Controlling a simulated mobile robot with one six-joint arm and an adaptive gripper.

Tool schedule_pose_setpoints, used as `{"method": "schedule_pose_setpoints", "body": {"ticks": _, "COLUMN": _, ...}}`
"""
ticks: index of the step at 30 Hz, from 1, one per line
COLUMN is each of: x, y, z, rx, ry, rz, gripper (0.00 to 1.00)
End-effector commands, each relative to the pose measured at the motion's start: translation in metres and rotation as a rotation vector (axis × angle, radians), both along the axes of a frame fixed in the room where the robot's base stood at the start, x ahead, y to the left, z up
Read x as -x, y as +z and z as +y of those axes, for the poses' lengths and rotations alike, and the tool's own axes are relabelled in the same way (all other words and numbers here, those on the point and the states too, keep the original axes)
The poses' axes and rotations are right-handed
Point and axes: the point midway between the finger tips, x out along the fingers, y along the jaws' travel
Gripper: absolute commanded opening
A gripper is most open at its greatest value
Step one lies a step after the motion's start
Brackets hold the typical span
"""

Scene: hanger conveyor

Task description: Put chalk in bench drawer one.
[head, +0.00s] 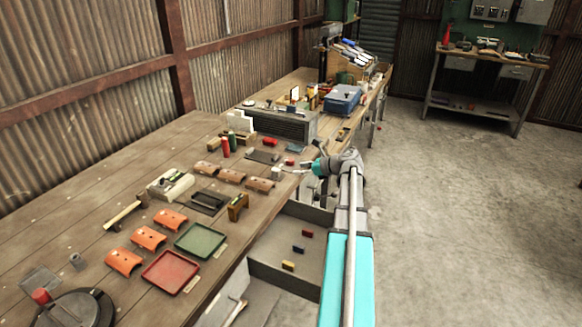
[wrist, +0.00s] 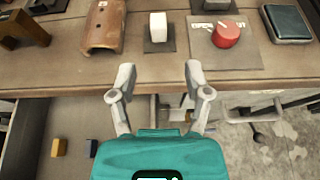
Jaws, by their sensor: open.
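A small white block (wrist: 158,27), which looks like the chalk, stands on a dark square pad near the bench's front edge. It also shows in the head view (head: 277,172). My gripper (wrist: 159,75) is open and empty, its fingers spread at the bench edge, just short of the block and roughly in line with it. In the head view my gripper (head: 303,167) is over the front edge. An open bench drawer (head: 262,272) holds red, blue and yellow blocks; part of it shows in the wrist view (wrist: 25,160). I cannot read any drawer number.
A curved brown tile (wrist: 102,25) is left of the white block. A red round knob (wrist: 227,34) on a plate is to its right. Orange tiles, a green tray (head: 200,240) and a red tray (head: 170,272) lie nearer on the bench. The floor at right is clear.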

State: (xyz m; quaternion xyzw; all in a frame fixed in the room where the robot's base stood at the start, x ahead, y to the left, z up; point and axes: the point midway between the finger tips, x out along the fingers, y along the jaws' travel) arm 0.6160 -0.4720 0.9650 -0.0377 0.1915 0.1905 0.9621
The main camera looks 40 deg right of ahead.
Motion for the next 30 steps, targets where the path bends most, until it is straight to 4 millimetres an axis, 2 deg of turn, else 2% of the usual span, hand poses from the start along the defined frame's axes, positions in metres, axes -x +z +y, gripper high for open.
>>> {"method": "schedule_pose_setpoints", "body": {"ticks": 3, "x": 0.01, "y": 0.006, "z": -0.004, "rx": 0.0, "ry": 0.0, "rz": 0.0, "gripper": 0.63}}
{"method": "schedule_pose_setpoints", "body": {"ticks": 9, "x": 0.016, "y": 0.007, "z": -0.006, "rx": 0.0, "ry": 0.001, "rz": 0.0, "gripper": 0.63}}
{"method": "schedule_pose_setpoints", "body": {"ticks": 30, "x": 0.016, "y": 0.01, "z": -0.006, "rx": 0.0, "ry": 0.001, "rz": 0.0, "gripper": 0.63}}
